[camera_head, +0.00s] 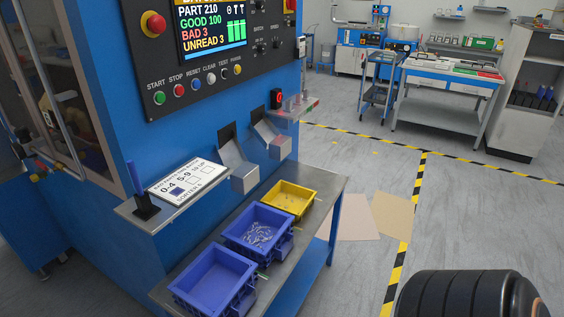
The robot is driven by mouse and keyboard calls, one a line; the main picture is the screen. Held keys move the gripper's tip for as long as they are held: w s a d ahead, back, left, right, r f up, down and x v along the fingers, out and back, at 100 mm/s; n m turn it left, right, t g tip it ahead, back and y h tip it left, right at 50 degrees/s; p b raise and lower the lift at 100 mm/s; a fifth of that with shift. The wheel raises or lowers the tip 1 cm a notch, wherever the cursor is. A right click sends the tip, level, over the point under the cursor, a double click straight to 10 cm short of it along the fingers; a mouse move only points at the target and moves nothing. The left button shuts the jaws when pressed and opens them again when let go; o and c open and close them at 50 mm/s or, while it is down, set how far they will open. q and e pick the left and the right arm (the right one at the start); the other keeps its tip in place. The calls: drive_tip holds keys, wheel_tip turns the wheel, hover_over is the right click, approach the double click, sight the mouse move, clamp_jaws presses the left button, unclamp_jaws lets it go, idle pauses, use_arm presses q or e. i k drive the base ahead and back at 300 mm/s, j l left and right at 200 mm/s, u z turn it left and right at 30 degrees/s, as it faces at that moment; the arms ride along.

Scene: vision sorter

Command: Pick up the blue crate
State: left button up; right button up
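Two blue crates stand side by side on a metal-topped bench at the front of the blue machine. The nearer blue crate (212,279) looks empty. The other blue crate (242,248) stands behind it and holds many small, light metallic parts. Both crates sit upright. Neither of my grippers is in view. A dark ribbed part at the lower right looks like one of my arm links, well to the right of the crates.
A yellow crate (287,207) stands farther back on the bench (325,193), below two metal chutes (238,163). The blue machine (125,140) rises on the left, its shelf (182,204) jutting out. Open grey floor with striped tape (410,220) lies right.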

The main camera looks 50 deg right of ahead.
sight(262, 234)
drive_tip(key=z, duration=1.4)
drive_tip(key=i+l+u, duration=0.1)
drive_tip(key=u, duration=0.3)
drive_tip(key=l+u, duration=0.15)
drive_tip(key=u, duration=0.25)
drive_tip(key=i+l+u, duration=0.1)
drive_tip(key=u, duration=0.3)
drive_tip(key=l+u, duration=0.45)
drive_tip(key=l, duration=0.5)
